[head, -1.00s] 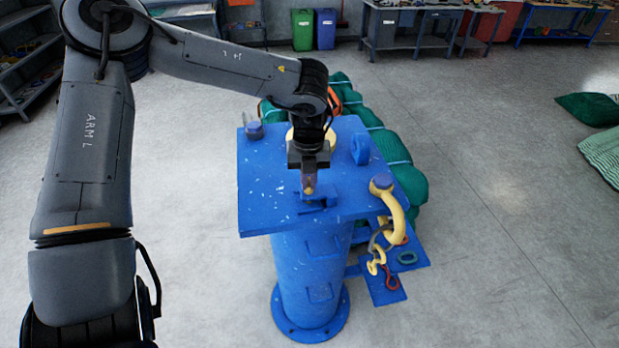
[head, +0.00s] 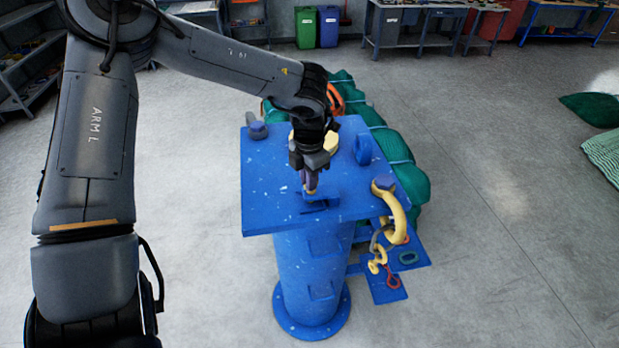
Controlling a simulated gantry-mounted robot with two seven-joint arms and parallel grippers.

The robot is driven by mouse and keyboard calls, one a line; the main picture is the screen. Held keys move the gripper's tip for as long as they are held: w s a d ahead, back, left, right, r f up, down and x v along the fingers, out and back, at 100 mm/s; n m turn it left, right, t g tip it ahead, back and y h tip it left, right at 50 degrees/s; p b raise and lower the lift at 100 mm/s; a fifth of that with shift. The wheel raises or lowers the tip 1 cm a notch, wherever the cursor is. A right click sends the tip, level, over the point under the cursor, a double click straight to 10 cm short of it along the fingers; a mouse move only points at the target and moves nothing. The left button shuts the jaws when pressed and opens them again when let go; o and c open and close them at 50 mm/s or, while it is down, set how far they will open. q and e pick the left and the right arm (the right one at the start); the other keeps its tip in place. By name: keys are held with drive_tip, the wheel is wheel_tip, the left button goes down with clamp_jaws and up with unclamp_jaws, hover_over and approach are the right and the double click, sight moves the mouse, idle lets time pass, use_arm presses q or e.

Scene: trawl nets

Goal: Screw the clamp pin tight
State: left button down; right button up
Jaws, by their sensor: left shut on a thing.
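My left gripper (head: 311,188) points straight down over the middle of the blue pedestal top (head: 270,190). It is shut on a small part at the blue clamp (head: 321,195), which I take to be the clamp pin. The fingers and wrist hide most of the pin, and I cannot tell how deep it sits. The clamp stands on the tabletop near its front edge. My right gripper is not in view.
A blue lug (head: 363,150) stands at the back right. Green net bundles (head: 410,180) lie behind.

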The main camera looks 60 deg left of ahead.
use_arm(q)
drive_tip(key=m, duration=0.6)
drive_tip(key=shift+w+a+r+m+p, duration=0.1)
drive_tip(key=shift+a+r+m+p, duration=0.1)
drive_tip(key=shift+m+p, duration=0.1)
drive_tip(key=m, duration=0.6)
drive_tip(key=shift+w, duration=0.1)
drive_tip(key=m, duration=0.5)
drive_tip(key=shift+w+a+m, duration=0.1)
drive_tip(key=shift+w+m, duration=0.05)
drive_tip(key=shift+m, duration=0.25)
drive_tip(key=m, duration=0.4)
drive_tip(key=shift+w+m+p, duration=0.1)
drive_tip(key=shift+m+p, duration=0.2)
drive_tip(key=shift+p, duration=0.05)
drive_tip(key=c, duration=1.2)
unclamp_jaws()
drive_tip(key=shift+f, duration=0.15)
